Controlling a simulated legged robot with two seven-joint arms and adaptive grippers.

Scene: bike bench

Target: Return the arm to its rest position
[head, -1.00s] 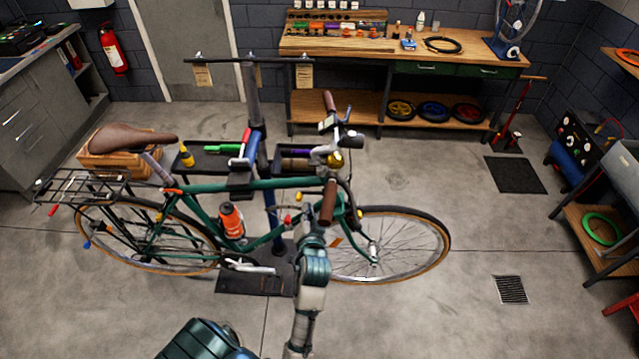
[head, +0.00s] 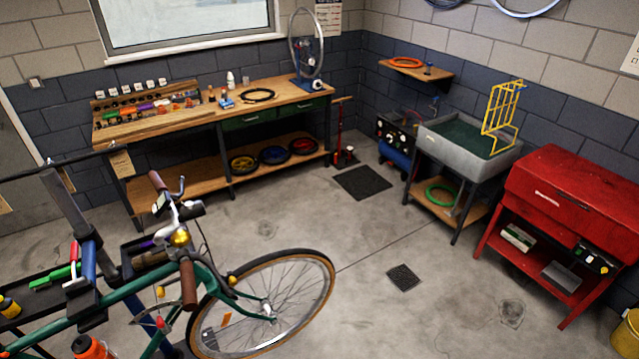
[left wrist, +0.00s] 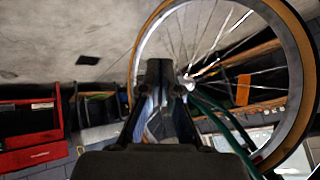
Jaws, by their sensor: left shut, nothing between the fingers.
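My left gripper (left wrist: 160,72) shows in the left wrist view, its dark fingers together with nothing between them. It is not in the head view. Past the fingers, the bicycle's front wheel (left wrist: 294,45) fills the upper right of the wrist view, tilted in the picture. I cannot tell how far the gripper is from it. In the head view the green bicycle (head: 126,289) is at the lower left, with its brown grips and front wheel (head: 329,285) showing. Its rear is cut off by the picture edge. My right gripper is in neither view.
A wooden workbench (head: 200,125) stands along the back wall. A grey sink (head: 447,137) and a red tool cabinet (head: 560,195) stand at the right. The red cabinet also shows in the left wrist view (left wrist: 30,158). Open floor (head: 400,235) lies between them and the bicycle.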

